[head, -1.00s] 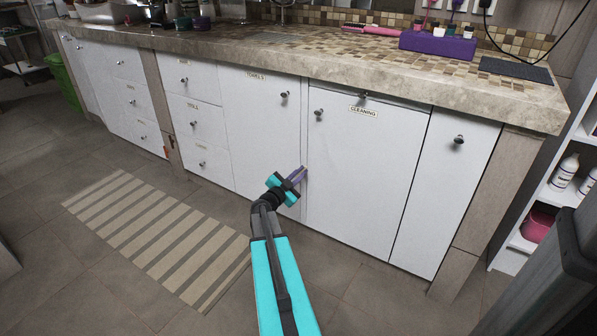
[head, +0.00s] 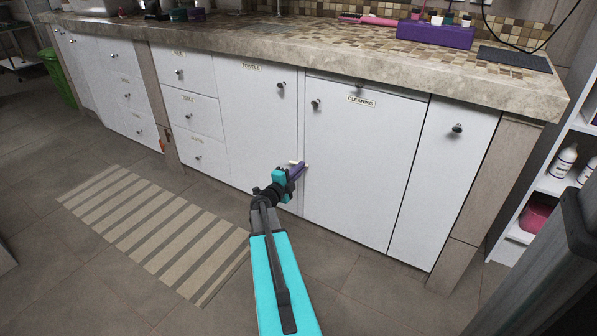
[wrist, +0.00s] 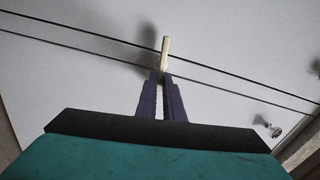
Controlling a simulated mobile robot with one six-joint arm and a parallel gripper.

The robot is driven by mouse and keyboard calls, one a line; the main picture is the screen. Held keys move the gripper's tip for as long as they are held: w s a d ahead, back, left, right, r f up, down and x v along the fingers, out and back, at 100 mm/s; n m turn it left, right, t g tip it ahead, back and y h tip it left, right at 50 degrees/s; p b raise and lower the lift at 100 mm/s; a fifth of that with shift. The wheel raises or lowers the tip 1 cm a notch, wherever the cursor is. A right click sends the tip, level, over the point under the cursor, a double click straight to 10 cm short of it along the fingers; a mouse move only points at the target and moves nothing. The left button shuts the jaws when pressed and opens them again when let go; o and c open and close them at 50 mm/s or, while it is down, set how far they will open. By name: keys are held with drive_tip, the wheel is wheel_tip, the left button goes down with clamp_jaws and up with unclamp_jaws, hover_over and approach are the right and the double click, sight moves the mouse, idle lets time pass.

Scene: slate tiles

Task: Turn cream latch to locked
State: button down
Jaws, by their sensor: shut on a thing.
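The cream latch (head: 293,162) is on the narrow strip between the TOWELS door (head: 255,125) and the CLEANING door (head: 362,150), low on the white cabinet front. In the head view it looks about level. In the wrist view the latch (wrist: 166,48) is a short pale bar crossing the dark door gaps. My gripper (head: 301,167) has purple fingers and a teal body. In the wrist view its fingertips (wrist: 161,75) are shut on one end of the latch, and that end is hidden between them.
A stone-edged counter (head: 300,58) overhangs the cabinet. Round knobs stick out, including one on the CLEANING door (head: 316,104). A striped mat (head: 150,225) lies on the tiled floor at left. An open shelf (head: 545,190) stands at right.

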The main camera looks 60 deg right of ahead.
drive_tip(key=shift+d+f+m+b, duration=0.15)
drive_tip(key=shift+m+b, duration=0.15)
drive_tip(key=shift+m, duration=0.5)
drive_tip(key=c, duration=1.9)
unclamp_jaws()
drive_tip(key=shift+o, duration=0.2)
drive_tip(key=a+p, duration=0.4)
drive_tip(key=a, duration=1)
